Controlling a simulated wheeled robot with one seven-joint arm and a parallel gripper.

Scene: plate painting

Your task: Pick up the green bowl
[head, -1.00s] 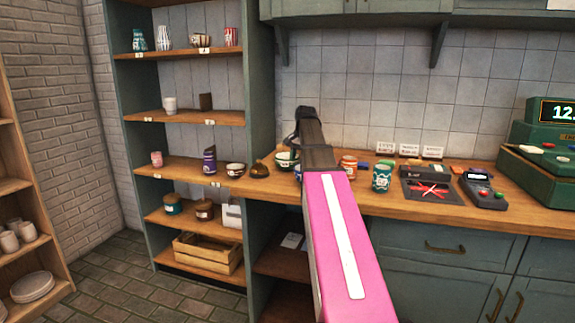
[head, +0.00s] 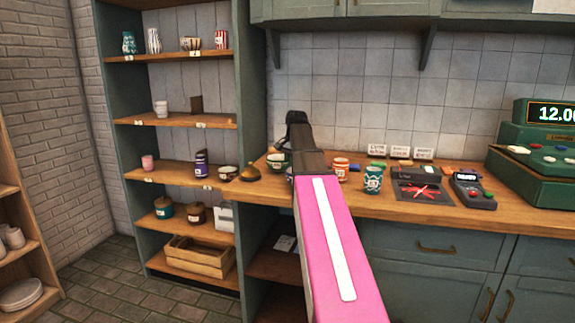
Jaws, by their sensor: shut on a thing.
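The green bowl (head: 276,164), with a pale band, is at the left end of the wooden counter, partly hidden behind my arm. My gripper (head: 290,148) is at the bowl, at the far end of my pink and black arm. It is shut on the bowl, though the fingertips are mostly hidden by my own wrist. I cannot tell whether the bowl is clear of the counter.
A brown pot (head: 250,174) and another bowl (head: 228,172) are to the left. An orange striped cup (head: 340,168) and a teal cup (head: 373,180) stand right of my arm. A card reader (head: 472,190) and cash register (head: 540,160) are further right.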

